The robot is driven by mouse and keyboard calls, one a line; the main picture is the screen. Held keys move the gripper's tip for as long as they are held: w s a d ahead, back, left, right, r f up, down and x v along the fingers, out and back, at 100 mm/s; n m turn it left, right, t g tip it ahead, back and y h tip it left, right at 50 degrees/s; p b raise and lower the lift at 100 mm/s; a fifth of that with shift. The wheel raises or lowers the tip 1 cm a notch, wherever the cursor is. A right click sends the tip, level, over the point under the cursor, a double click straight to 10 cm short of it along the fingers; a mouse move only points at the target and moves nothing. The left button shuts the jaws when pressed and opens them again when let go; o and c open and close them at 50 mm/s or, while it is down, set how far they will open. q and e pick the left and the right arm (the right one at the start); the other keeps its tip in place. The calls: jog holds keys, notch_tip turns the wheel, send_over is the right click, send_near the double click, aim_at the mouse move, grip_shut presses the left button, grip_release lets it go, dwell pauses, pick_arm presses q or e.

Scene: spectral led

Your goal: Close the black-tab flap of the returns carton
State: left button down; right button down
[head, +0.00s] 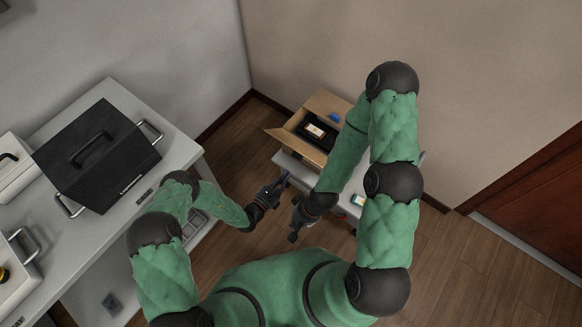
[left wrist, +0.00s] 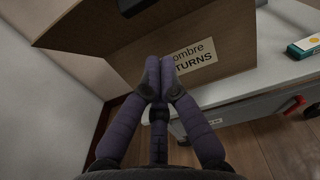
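The returns carton (head: 292,157) stands open on a small white table in the head view, with dark contents inside. One flap (head: 283,138) slants outward on its left, and another (head: 326,103) stands up at the back. A dark piece (left wrist: 136,6) at the top edge may be the black tab. My left gripper (left wrist: 160,62) has its fingers together, in front of that face beside the label; contact is unclear. My right gripper (head: 295,232) hangs lower, apart from the carton.
The small table (left wrist: 240,108) has a small white and teal box (left wrist: 304,46) on it, right of the carton. A blue piece (head: 335,117) shows at the carton's back. A bench (head: 183,152) with a black case (head: 95,150) stands left. Walls close off the back.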

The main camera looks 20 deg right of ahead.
aim_at(303, 153)
pick_arm(q)
jog(key=shift+w+d+r+b, duration=0.2)
jog(key=shift+w+d+r, duration=0.4)
jog(key=shift+d+r, duration=0.15)
jog(key=shift+w+d+r+b, duration=0.2)
jog(key=shift+w+d+r, duration=0.45)
jog(key=shift+d, duration=0.2)
jog(key=shift+r, duration=0.1)
